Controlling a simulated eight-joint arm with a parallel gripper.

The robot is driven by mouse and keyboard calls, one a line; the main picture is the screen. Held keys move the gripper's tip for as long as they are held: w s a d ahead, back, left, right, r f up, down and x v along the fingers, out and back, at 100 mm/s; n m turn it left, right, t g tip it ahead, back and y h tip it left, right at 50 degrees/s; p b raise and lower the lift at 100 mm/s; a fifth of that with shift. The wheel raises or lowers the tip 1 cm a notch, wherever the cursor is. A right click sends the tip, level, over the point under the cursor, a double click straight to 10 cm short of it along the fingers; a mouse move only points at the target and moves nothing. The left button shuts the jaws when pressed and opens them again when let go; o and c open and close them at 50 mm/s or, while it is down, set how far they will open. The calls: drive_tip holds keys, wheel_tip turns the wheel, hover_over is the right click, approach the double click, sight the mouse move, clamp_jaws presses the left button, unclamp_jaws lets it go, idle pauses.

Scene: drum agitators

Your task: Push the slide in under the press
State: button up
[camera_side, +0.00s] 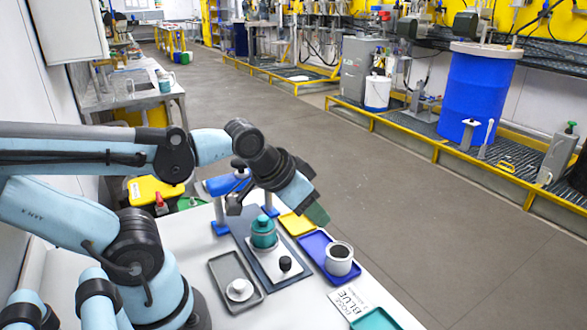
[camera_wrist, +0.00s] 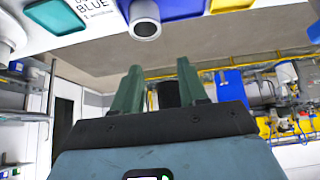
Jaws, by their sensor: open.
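The slide (camera_side: 273,268) is a light plate with a black knob (camera_side: 285,263) at its near end, on a dark base. A teal pot with a lid (camera_side: 263,236) stands on its far part. The press (camera_side: 222,185) is a blue frame with a black top knob, standing at the far end of the base. My gripper (camera_side: 316,213) is above and to the right of the pot, partly covering the press. It also shows in the wrist view (camera_wrist: 162,85), where its green fingers are apart with nothing gripped. The slide cannot be made out in the wrist view.
A grey tray (camera_side: 214,264) with a white lidded piece lies left of the slide. A blue tray (camera_side: 313,241) with a white cup of dark contents (camera_side: 339,258) lies right. A yellow tray (camera_side: 296,224), a BLUE card (camera_side: 347,301) and a teal tray (camera_side: 376,319) are close by.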

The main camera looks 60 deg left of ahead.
drive_tip(key=shift+o, duration=0.9)
drive_tip(key=n+g, duration=0.3)
drive_tip(key=g, duration=0.4)
approach(285, 259)
drive_tip(key=shift+f, duration=4.3)
drive_tip(key=shift+c, duration=0.4)
clamp_jaws()
drive_tip(key=shift+w, duration=0.1)
